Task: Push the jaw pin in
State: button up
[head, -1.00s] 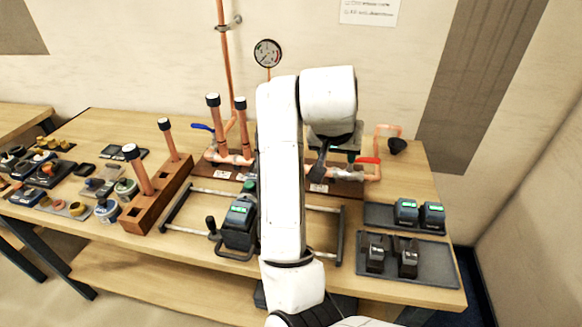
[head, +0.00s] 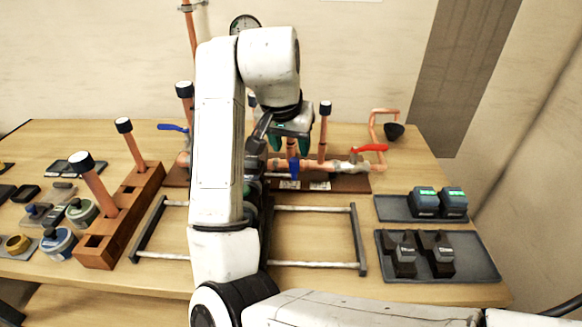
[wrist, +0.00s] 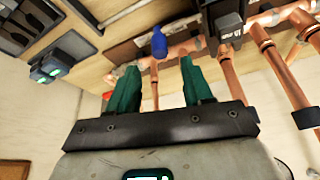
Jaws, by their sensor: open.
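My gripper (head: 290,145) points down behind my raised arm in the head view. In the wrist view its two green fingers (wrist: 155,75) are spread with nothing between them. Beyond them are the copper manifold (wrist: 180,48) and a blue piece (wrist: 159,43). In the head view the blue piece (head: 294,168) sits on the horizontal copper pipe (head: 320,166), close below the gripper. A dark block (wrist: 226,22) with pale lettering stands near the right finger; I cannot tell if it is a press tool. I cannot make out the jaw pin.
Two dark jaw-like parts (head: 403,256) lie in a grey tray (head: 475,265) at the right. Two green-lit batteries (head: 425,202) sit in a tray behind it. A wooden block (head: 110,240) with upright copper pipes stands left. The wood between the rails (head: 315,235) is clear.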

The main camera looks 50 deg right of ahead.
aim_at(294, 160)
jog(key=x, duration=0.9)
jog(key=shift+d+f+b, duration=0.1)
jog(key=shift+f+b, duration=0.05)
jog(key=shift+b, duration=0.15)
grip_shut()
